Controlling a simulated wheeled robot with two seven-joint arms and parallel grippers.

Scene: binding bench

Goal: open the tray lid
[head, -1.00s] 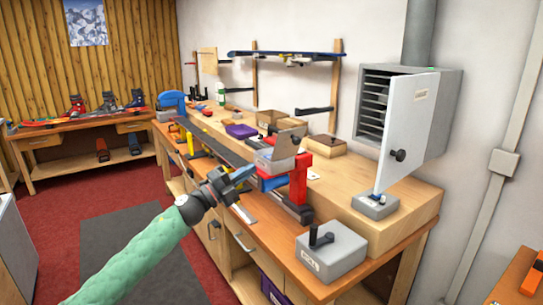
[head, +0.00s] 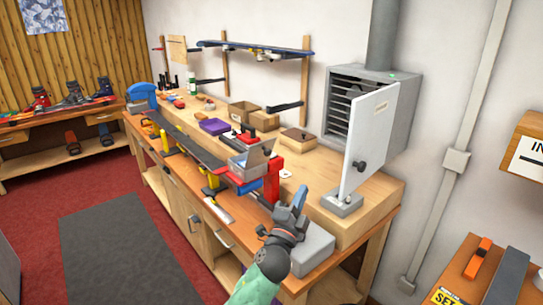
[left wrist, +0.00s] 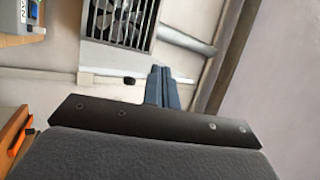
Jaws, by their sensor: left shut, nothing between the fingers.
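My left gripper (head: 296,200) is shut and empty, its blue fingers pointing up in front of a grey box (head: 316,248) at the bench's near end. The gripper hides part of this box and its black handle. The shut fingers also show in the left wrist view (left wrist: 162,88), with no box between them. Farther along the bench, a small grey tray (head: 242,171) has a raised panel like a lid. I cannot tell which of the two is the task's tray. My right gripper is not in view.
A red clamp (head: 272,178) stands beside the small tray. An orange-handled tool (head: 478,258) lies on a side table at right. The floor mat (head: 120,245) is clear.

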